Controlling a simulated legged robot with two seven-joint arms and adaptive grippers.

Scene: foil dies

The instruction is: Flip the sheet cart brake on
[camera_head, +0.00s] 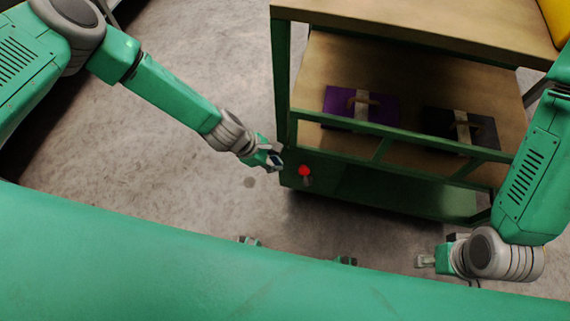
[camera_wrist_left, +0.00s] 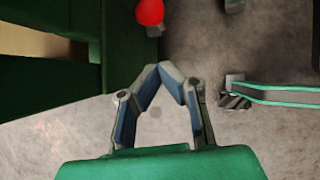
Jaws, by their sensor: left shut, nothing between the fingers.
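The green sheet cart (camera_head: 284,80) with wooden shelves stands right of centre in the head view. Its brake shows as a red knob (camera_head: 304,171) on a short grey lever at the cart's lower left corner. The red knob (camera_wrist_left: 150,12) also shows at the top of the left wrist view, apart from the fingers. My left gripper (camera_head: 275,160) is a little left of the knob, and its fingertips meet with nothing between them in the left wrist view (camera_wrist_left: 166,70). My right gripper (camera_head: 427,261) is low at the right, away from the knob; its finger opening is too small to judge.
A purple foil die (camera_head: 340,100) and a dark foil die (camera_head: 480,130) lie on the cart's middle shelf behind a green rail. A yellow object (camera_head: 557,20) is on the top shelf. The concrete floor (camera_head: 190,180) left of the cart is clear.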

